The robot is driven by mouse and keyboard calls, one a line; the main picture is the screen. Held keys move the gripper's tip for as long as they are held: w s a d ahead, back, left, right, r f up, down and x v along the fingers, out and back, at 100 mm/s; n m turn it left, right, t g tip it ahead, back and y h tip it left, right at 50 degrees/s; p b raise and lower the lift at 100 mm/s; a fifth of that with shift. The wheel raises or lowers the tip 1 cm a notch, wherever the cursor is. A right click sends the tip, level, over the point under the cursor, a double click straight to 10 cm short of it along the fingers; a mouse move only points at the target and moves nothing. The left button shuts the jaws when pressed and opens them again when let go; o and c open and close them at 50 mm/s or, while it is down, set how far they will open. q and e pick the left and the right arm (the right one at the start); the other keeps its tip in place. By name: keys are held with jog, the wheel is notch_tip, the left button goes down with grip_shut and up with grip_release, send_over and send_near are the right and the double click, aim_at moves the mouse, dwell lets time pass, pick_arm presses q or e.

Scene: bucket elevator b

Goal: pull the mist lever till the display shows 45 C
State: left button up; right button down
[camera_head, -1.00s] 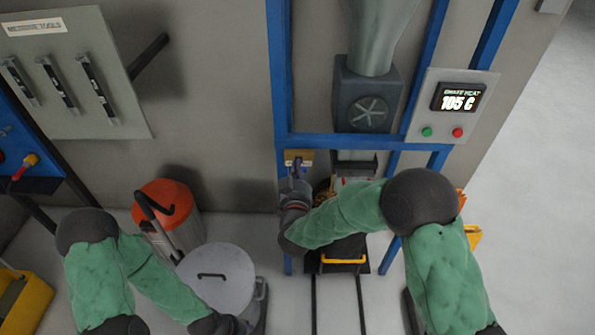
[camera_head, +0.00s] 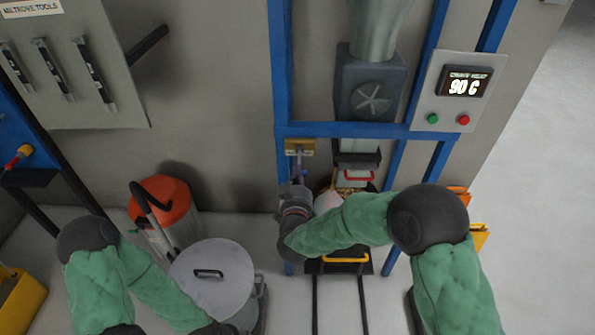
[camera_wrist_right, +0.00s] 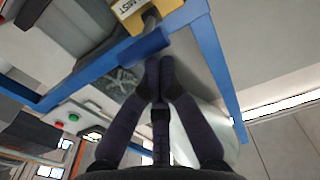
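The display (camera_head: 465,87) on the grey panel at the right reads 90 C. The mist lever's yellow mount (camera_head: 299,147) is on the blue frame post; in the right wrist view its yellow plate (camera_wrist_right: 133,10) reads MIST. A dark grey lever stem (camera_wrist_right: 151,20) comes out of the mount toward my fingertips. My right gripper (camera_head: 298,177) is just below the mount. In the right wrist view its fingers (camera_wrist_right: 160,72) are nearly together at the lever's end; the contact is partly hidden. My left arm is at the lower left, its gripper outside the view.
Blue frame bars (camera_head: 350,130) surround the lever. A green button (camera_head: 432,118) and a red button (camera_head: 464,119) sit under the display. A lidded grey bin (camera_head: 213,288) and an orange-topped canister (camera_head: 160,204) stand at the left. Open floor lies at the far right.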

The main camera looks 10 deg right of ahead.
pick_arm(q)
jog(key=shift+s+f+b, duration=0.1)
jog(key=shift+f+b, duration=0.6)
jog(key=shift+f, duration=0.15)
pick_arm(e)
notch_tip(320, 180, down, 2)
jog(key=shift+s+f, duration=0.15)
jog(key=shift+f, duration=0.05)
pick_arm(q)
jog(key=shift+s, duration=0.1)
